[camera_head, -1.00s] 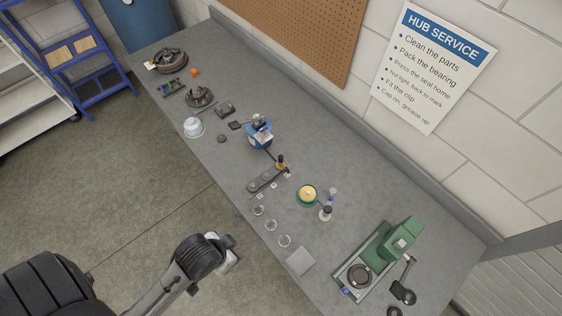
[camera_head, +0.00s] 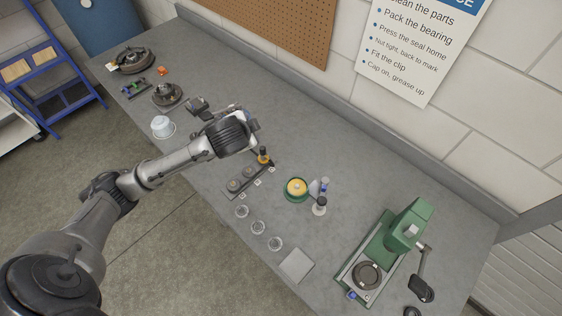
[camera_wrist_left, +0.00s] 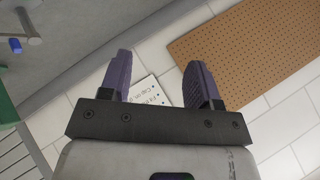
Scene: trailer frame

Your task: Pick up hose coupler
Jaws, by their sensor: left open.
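I cannot tell for certain which part is the hose coupler. A small yellow and black upright piece (camera_head: 264,156) stands at the far end of a dark strip (camera_head: 240,180) holding round parts. The wall sign (camera_wrist_left: 152,92) shows beyond the fingers. My right gripper is not in view.
A green press (camera_head: 405,228) stands at the near right. A yellow-topped green dish (camera_head: 297,188) and small bottles (camera_head: 320,205) are mid-bench. Glass rings (camera_head: 258,227) and a grey square (camera_head: 296,265) lie near the front edge. Hub parts (camera_head: 168,95) are at the far left.

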